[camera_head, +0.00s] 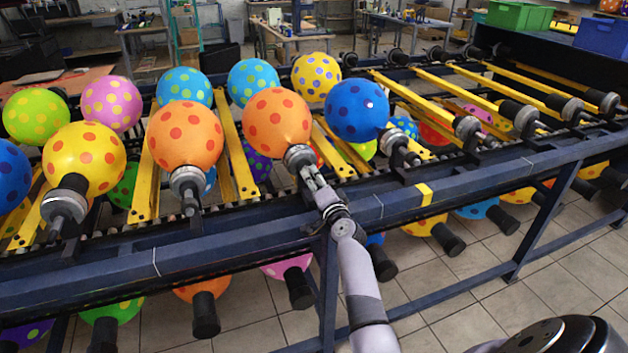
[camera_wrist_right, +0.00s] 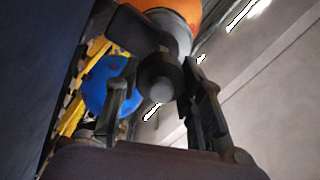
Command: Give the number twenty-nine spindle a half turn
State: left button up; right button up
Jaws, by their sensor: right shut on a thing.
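My right gripper (camera_head: 309,174) comes in from the front and is shut on a spindle (camera_head: 299,155) with a grey metal collar. That spindle carries an orange balloon with darker orange dots (camera_head: 277,118). In the right wrist view, the fingers of my right gripper (camera_wrist_right: 161,92) stand on both sides of the dark round spindle end (camera_wrist_right: 161,76), with the orange balloon (camera_wrist_right: 178,12) beyond it. No number is readable on any spindle, so I cannot tell from sight which is twenty-nine. My left gripper is not in view.
A blue rail (camera_head: 400,207) runs along the front of the conveyor. Neighbouring spindles hold another orange balloon (camera_head: 185,136) and a blue balloon (camera_head: 357,110). Empty spindles (camera_head: 467,127) stand at the right. More balloons hang below the rail. The tiled floor (camera_head: 565,265) is open at right.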

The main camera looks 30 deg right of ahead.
jog(key=shift+m, duration=1)
jog(key=shift+d, duration=0.1)
jog(key=o, duration=1.2)
jog(key=v, duration=1.2)
